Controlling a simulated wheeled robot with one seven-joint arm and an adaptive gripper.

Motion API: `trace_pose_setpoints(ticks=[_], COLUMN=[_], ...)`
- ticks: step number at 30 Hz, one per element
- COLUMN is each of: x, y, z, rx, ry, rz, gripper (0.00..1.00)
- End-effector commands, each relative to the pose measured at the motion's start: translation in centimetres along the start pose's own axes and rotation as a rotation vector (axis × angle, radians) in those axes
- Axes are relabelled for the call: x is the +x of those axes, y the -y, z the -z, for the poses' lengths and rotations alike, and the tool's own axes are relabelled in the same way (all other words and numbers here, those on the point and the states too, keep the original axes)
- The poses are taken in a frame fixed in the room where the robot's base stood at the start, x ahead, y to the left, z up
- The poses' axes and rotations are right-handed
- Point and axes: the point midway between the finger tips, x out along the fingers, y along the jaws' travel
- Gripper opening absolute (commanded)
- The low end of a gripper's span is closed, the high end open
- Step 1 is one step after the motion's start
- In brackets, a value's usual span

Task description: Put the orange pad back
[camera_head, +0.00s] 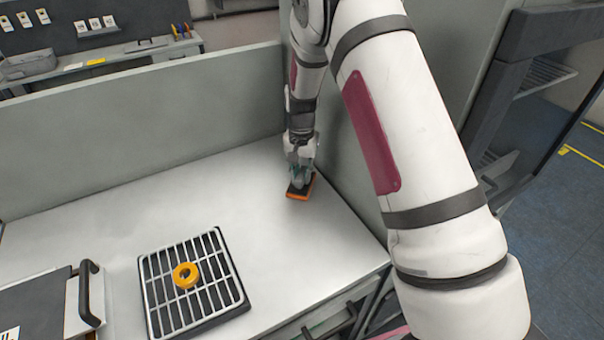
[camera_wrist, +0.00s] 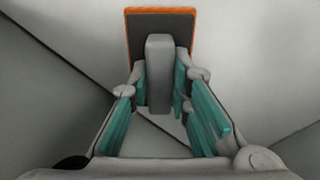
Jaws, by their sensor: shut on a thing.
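The orange pad (camera_head: 299,192) is a small rectangular block with an orange edge and a dark top. It is at the right rear of the white table, near the grey side panel. In the wrist view the pad (camera_wrist: 160,15) shows its dark face, orange rim and a grey upright handle (camera_wrist: 159,70). My gripper (camera_head: 301,177) is above the pad, and its teal-lined fingers (camera_wrist: 165,90) are shut on the handle. The pad looks to be at or just above the table surface; I cannot tell whether it touches.
A dark box with a handle (camera_head: 90,290) is at the front left. Grey panels (camera_head: 150,110) border the back and right. The table's middle is clear.

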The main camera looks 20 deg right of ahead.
Motion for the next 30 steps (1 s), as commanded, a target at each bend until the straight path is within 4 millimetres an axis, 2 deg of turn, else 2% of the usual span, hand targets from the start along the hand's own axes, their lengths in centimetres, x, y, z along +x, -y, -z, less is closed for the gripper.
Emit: trace_pose_setpoints(ticks=[11,12,15,25,30], x=[0.4,0.5,0.5,0.3,-1.3], y=[0.0,0.0,0.0,0.0,0.1], z=[0.1,0.0,0.0,0.0,0.1], rx=[0.001,0.001,0.0,0.001,0.001], ry=[-0.001,-0.001,-0.001,0.0,-0.003], rz=[0.001,0.001,0.001,0.0,0.003], gripper=[0.0,0.2,0.38,0.38,0.38])
